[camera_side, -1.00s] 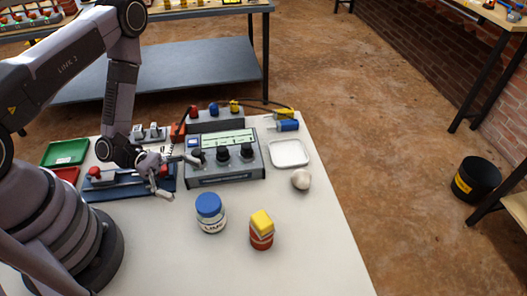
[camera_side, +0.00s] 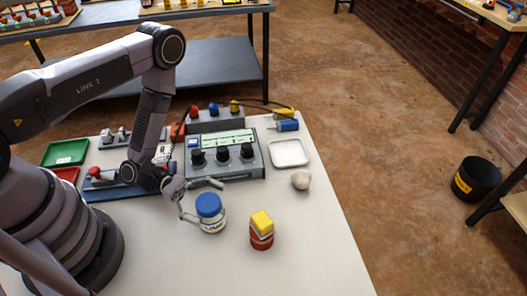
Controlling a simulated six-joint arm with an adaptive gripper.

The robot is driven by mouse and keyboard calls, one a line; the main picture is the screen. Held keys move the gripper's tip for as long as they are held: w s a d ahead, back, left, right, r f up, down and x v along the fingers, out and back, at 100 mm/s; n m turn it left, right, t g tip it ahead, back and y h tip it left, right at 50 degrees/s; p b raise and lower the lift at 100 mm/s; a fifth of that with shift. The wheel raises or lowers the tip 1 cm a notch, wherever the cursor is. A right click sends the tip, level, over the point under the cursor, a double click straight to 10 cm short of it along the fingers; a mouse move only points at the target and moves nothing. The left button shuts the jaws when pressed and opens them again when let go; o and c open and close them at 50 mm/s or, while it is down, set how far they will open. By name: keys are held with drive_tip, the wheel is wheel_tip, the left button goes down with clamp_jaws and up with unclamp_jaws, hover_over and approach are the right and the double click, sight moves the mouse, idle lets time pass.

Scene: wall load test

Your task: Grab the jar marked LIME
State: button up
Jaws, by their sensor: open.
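The jar marked LIME (camera_side: 211,216) stands upright on the white table. It is clear with pale contents, a blue lid and a dark-lettered label partly legible. My gripper (camera_side: 202,202) is open, just to the left of and behind the jar. One finger reaches out behind the lid and the other hangs at the jar's left side. I cannot tell whether either finger touches the jar.
A pale round object (camera_side: 301,180) and a white tray (camera_side: 289,153) lie to the right. The table's front area (camera_side: 200,268) is clear.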

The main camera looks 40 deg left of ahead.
drive_tip(key=c, duration=1.3)
drive_tip(key=shift+c, duration=0.3)
drive_tip(key=shift+r, duration=0.1)
